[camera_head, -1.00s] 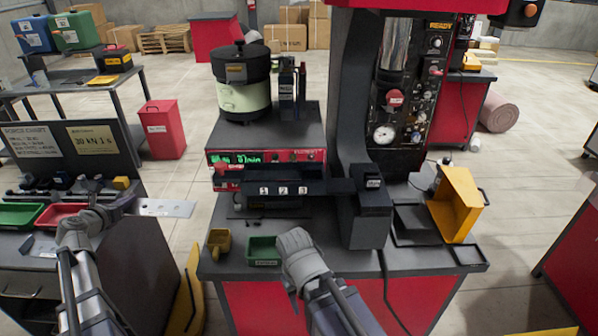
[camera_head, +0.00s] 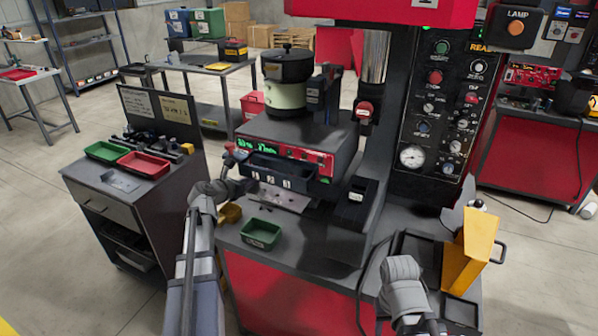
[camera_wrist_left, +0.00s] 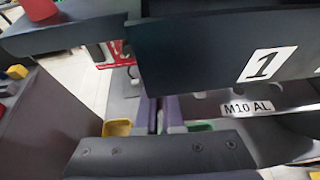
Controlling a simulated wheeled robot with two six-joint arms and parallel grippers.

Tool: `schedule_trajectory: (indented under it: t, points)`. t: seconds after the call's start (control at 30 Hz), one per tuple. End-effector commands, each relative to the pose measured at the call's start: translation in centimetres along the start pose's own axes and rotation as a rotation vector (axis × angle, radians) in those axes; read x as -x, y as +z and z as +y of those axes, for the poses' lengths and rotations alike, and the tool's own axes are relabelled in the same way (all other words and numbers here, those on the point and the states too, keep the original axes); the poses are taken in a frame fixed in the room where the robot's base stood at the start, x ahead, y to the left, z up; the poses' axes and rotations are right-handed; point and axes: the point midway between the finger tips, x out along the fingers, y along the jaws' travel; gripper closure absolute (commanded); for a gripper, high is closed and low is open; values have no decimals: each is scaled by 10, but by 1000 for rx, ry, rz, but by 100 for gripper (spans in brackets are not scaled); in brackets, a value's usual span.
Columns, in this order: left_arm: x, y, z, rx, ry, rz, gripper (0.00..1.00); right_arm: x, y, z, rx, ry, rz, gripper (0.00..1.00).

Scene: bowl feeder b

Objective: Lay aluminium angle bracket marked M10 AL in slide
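The silver aluminium bracket (camera_head: 287,199) is a flat plate below and in front of the black slide panel (camera_head: 262,162) numbered 1, 2, 3. In the left wrist view its label M10 AL (camera_wrist_left: 248,107) shows below the panel marked 1 (camera_wrist_left: 200,60). My left gripper (camera_head: 247,186) is at the bracket's left end. In the left wrist view its fingers (camera_wrist_left: 160,115) are close together, with the bracket running out to the right from them; their contact is partly hidden. My right gripper (camera_head: 402,275) is over the bench's right front, away from the bracket; its fingers cannot be made out.
A yellow bin (camera_head: 230,213) and a green bin (camera_head: 262,233) stand in front of the slide. A press column is to its right, with a yellow guard (camera_head: 468,250) beyond. At left, a cabinet carries a green tray (camera_head: 107,151), a red tray (camera_head: 144,164) and a grey plate (camera_head: 121,180).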

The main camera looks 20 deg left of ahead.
Motion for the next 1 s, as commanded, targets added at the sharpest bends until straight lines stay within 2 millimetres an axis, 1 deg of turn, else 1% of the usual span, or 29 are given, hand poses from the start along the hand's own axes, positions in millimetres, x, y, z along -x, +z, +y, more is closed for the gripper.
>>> schedule_trajectory:
  t: [0.07,0.13,0.33,0.4,0.53,0.67,0.9,1.0]
  points:
    - [-1,-2,0,2,2,0,100,-2,0,0,0,0,0,50]
    - [-3,-8,0,4,7,0,100,-9,-1,-1,0,0,0,50]
    - [-13,-36,-1,22,42,0,100,-38,-2,-4,0,0,0,50]
    - [-14,-39,-1,28,51,-1,100,-41,-3,-4,0,0,0,50]
    - [-14,-37,0,29,53,-1,100,-40,-2,-4,0,0,0,50]
    - [-18,-47,0,29,53,-1,100,-50,-3,-5,0,0,0,50]
    - [-32,-82,0,29,53,-1,100,-88,-5,-8,1,0,0,50]
    - [-36,-93,0,29,53,-1,100,-99,-6,-10,1,0,0,50]
